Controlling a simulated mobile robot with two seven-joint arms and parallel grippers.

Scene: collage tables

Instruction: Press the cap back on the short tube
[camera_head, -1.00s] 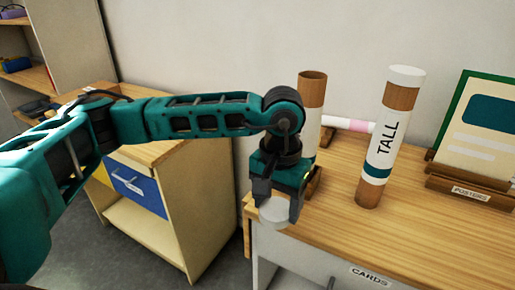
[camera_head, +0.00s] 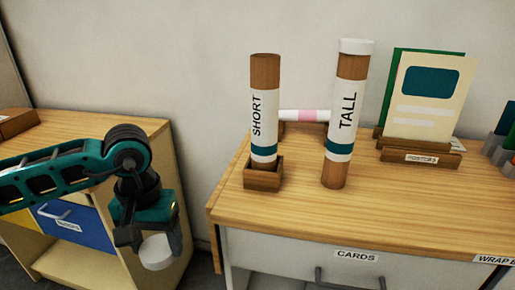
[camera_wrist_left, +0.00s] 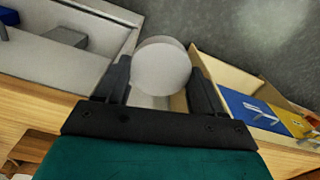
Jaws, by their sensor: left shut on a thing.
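My left gripper (camera_head: 150,246) is shut on a round white cap (camera_head: 157,252), held off the left edge of the table with the short tube. The cap also shows between both fingers in the left wrist view (camera_wrist_left: 161,67). The short tube (camera_head: 264,120) is brown with a white label reading SHORT and a teal band. It stands upright in a small wooden holder (camera_head: 262,180) near the table's left end, and its top has no cap. The tall tube (camera_head: 346,115), labelled TALL, stands to its right with a white cap on. My right gripper is not in view.
The wooden table (camera_head: 420,205) has free room in front of the tubes. A pink and white roll (camera_head: 303,116) lies behind them. A posters rack (camera_head: 420,155) stands to the right. A lower cabinet with a blue drawer (camera_head: 65,225) is at the left.

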